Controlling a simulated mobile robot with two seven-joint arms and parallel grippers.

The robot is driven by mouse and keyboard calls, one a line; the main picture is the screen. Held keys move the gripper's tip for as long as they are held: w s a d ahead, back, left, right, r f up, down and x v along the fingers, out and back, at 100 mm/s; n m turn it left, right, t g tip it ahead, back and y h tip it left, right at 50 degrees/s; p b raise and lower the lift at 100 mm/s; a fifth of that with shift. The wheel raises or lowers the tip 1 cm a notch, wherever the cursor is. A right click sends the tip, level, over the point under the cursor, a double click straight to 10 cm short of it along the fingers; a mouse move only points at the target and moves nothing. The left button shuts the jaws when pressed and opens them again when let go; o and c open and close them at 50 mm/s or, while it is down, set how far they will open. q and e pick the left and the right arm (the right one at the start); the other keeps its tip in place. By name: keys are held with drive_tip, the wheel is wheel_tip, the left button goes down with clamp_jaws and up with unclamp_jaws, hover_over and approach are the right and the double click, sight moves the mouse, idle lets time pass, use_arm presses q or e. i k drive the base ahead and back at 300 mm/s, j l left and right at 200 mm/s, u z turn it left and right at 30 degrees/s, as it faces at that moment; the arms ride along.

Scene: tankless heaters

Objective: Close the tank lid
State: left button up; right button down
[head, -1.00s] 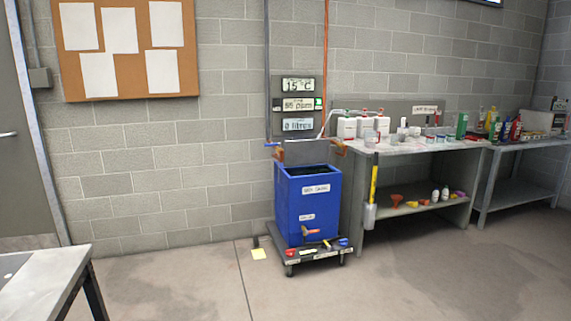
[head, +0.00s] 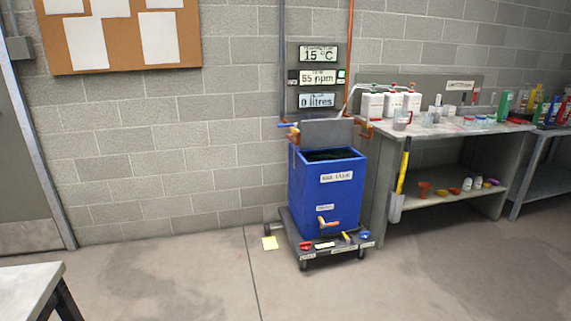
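The blue tank (head: 309,199) stands on a low wheeled cart (head: 292,237) against the block wall, right of the middle in the head view. Its top is open and the inside looks dark. A grey panel (head: 327,131), which looks like the raised lid, stands upright at the tank's back edge. A white label is on the tank's front, with an orange-handled tap (head: 327,222) low down. Neither of my grippers shows in the head view.
A workbench (head: 440,130) with white bottles (head: 392,103) and small cups stands right of the tank. A yellow-handled tool (head: 402,172) hangs at its near side. A table corner (head: 30,285) is at lower left. The floor before the tank is clear.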

sight(324, 133)
drive_tip(key=i, duration=3)
